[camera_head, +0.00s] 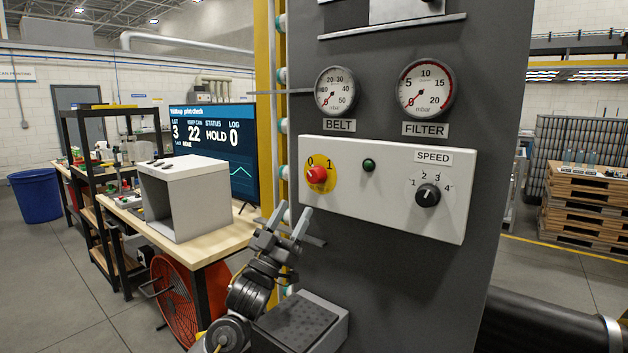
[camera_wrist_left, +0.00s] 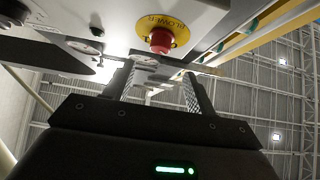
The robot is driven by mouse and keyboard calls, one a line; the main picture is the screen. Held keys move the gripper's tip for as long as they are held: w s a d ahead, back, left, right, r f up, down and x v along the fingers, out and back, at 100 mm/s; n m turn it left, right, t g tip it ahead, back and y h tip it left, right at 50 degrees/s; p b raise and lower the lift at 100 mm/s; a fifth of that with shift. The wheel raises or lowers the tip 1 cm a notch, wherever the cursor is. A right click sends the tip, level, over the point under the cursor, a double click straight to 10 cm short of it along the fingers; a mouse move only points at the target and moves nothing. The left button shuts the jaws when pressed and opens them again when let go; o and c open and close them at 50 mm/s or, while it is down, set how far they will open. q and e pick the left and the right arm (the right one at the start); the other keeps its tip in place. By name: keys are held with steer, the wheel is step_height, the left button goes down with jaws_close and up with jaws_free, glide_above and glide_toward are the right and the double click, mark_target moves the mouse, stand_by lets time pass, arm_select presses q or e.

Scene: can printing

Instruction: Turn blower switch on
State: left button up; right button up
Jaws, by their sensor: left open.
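The blower switch (camera_head: 317,175) is a red knob on a yellow round plate marked 0 and 1, at the left of a white control panel (camera_head: 385,215). It also shows in the left wrist view (camera_wrist_left: 160,40), where the plate reads BLOWER. My left gripper (camera_head: 289,222) is open and empty, below and to the left of the switch, with its fingers pointing up. In the left wrist view its two fingers (camera_wrist_left: 158,80) stand apart below the red knob and do not hold it. My right gripper is not in view.
The panel also has a green light (camera_head: 368,165) and a black SPEED knob (camera_head: 428,194). BELT (camera_head: 335,91) and FILTER (camera_head: 426,88) gauges sit above it on the grey cabinet (camera_head: 400,290). A wooden table (camera_head: 215,240) with a light grey box (camera_head: 185,200) stands at left.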

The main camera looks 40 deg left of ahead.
mark_target(312, 180)
arm_select(q)
steer(key=shift+y, duration=0.3)
steer(key=p+x, duration=0.3)
steer(key=x, duration=0.5)
steer(key=shift+w+r+p, duration=0.2)
steer(key=shift+w+p, duration=0.1)
steer(key=shift+w, duration=0.05)
steer(key=shift+w+r, duration=0.15)
steer(key=shift+w, duration=0.2)
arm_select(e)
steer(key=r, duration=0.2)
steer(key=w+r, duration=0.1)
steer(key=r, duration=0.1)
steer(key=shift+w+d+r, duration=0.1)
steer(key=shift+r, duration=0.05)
